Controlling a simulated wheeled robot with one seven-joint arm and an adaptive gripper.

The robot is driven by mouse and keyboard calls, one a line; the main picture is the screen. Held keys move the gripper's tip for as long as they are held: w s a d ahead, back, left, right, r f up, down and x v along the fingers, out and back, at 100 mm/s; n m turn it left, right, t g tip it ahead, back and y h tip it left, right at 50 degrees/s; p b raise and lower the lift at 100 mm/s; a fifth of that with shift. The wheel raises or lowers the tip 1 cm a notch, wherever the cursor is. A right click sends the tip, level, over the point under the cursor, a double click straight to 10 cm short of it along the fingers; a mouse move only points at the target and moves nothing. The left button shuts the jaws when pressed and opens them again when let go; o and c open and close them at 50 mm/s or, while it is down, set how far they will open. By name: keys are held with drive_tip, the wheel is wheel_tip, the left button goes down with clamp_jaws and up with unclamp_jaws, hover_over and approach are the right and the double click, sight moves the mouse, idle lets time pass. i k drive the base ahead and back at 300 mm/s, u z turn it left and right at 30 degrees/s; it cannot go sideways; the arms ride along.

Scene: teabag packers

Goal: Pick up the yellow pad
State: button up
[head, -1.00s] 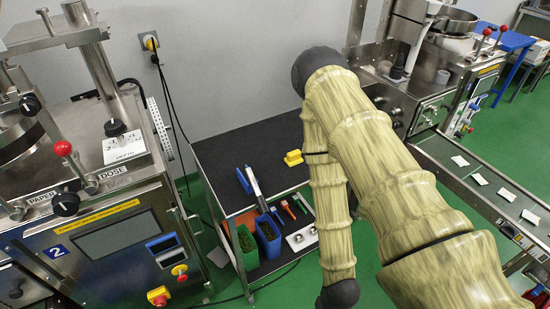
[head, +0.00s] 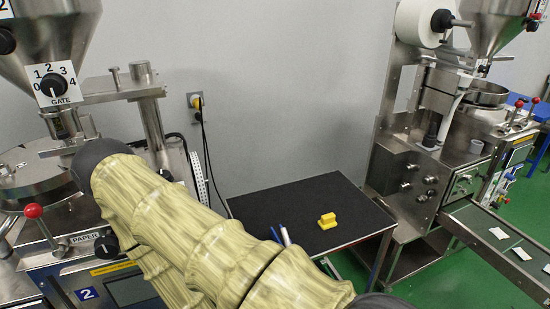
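The yellow pad (head: 327,221) is a small yellow block with a raised knob on its left part. It sits on the black top of a small table (head: 290,200), right of the middle and clear of the table's edges. My pale, bark-patterned arm crosses the lower left of the head view and covers the table's front left area. My gripper is not in view.
A steel packing machine (head: 400,175) stands right of the table, with a conveyor (head: 500,240) carrying white teabags. Another machine with a dose hopper (head: 60,50) stands at the left. A grey wall (head: 290,80) is behind the table.

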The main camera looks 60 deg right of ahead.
sight(328, 221)
drive_tip(key=u, duration=0.3)
drive_tip(key=k, duration=1.15)
drive_tip(key=z, duration=1.5)
drive_tip(key=i, duration=0.15)
